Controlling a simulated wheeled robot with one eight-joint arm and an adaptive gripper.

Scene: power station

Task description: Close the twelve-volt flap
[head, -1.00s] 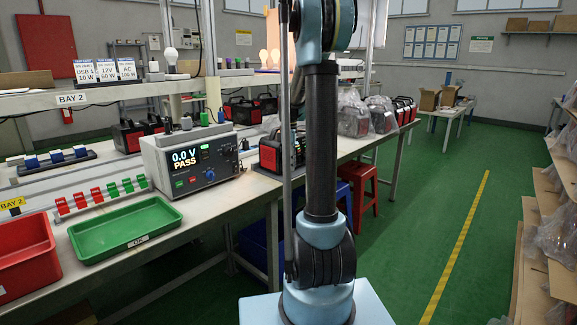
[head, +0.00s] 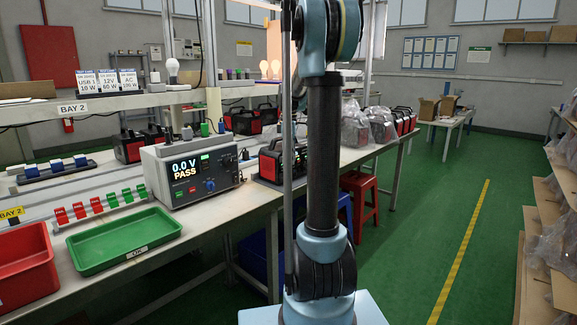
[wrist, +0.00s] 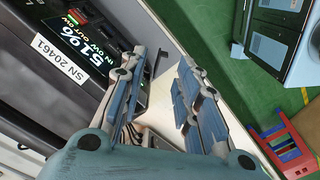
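The black power station with serial label SN 20461 (wrist: 60,62) fills the left of the wrist view. Its lit display (wrist: 88,35) reads 51%, IN 0W, OUT 0W. A small dark flap (wrist: 160,63) seems to stick out from its edge, between my fingers; I cannot read any label on it. My gripper (wrist: 165,62) is open, with the left finger close along the station's face and the right finger apart from it. Contact with the flap cannot be told. In the head view a power station (head: 270,162) stands on the bench, partly hidden by my arm.
The grey tester (head: 190,172) reads 0.0 V PASS on the bench left of the station. A green tray (head: 125,240) and red bin (head: 25,265) sit farther left. A red stool (head: 360,205) stands below the bench.

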